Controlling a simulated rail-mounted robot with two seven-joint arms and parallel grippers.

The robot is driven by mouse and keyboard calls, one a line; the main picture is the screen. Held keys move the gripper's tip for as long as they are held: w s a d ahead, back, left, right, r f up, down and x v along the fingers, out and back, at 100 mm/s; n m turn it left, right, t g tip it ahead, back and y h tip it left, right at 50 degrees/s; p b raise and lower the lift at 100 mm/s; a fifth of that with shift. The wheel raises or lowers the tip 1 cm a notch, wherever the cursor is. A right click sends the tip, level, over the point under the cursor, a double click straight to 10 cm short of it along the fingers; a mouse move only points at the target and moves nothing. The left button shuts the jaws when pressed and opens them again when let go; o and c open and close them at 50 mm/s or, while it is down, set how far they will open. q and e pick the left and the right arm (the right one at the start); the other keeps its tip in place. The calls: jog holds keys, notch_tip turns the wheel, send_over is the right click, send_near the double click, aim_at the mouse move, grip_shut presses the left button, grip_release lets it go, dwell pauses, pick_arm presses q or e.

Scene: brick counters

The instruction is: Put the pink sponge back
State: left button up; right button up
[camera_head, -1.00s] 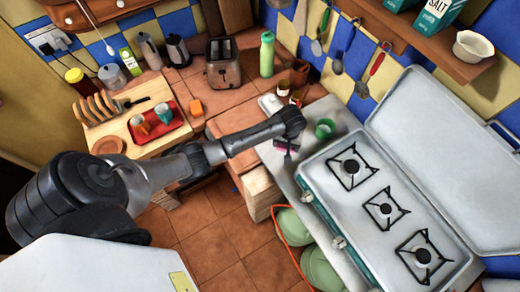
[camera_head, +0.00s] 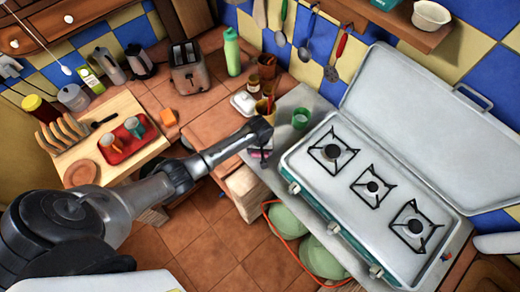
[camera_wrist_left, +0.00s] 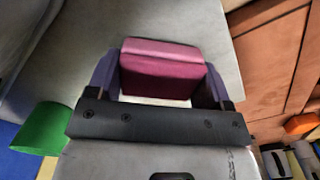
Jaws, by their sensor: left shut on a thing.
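The pink sponge (camera_wrist_left: 161,68) is held between the two fingers of my left gripper (camera_wrist_left: 160,82) in the left wrist view. It has a lighter pink layer and a darker magenta layer. In the head view my left gripper (camera_head: 262,152) is over the grey counter strip left of the stove, and only a little of the sponge (camera_head: 257,156) shows, mostly hidden by the wrist. The gripper is shut on the sponge. I cannot tell whether the sponge touches the counter. My right gripper is not in view.
A green cup (camera_head: 301,118) stands close to the right of the gripper; it also shows in the left wrist view (camera_wrist_left: 42,130). A white dish (camera_head: 243,104) and small jars stand behind. The gas stove (camera_head: 318,180) is to the right.

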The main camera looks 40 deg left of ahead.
pick_arm(q)
jog(key=shift+f, duration=0.2)
jog(key=o, duration=0.8)
notch_tip(320, 180, up, 12)
jog(key=p, duration=0.1)
jog(key=s+d+f+m, duration=0.25)
jog(key=s+d, duration=0.25)
jog(key=s, duration=0.3)
jog(key=s+d+r+m+t, duration=0.1)
jog(key=s+r+m, duration=0.1)
jog(key=s, duration=0.4)
jog(key=s+d+r+m+t, duration=0.1)
jog(key=s+r+m, duration=0.1)
jog(key=s, duration=0.5)
jog(key=s+d+r+m+t, duration=0.1)
jog(key=s+d+r+m, duration=0.1)
jog(key=s, duration=0.4)
jog(key=shift+s+r+m+t, duration=0.3)
jog(key=shift+r+m, duration=0.2)
jog(key=shift+m, duration=0.15)
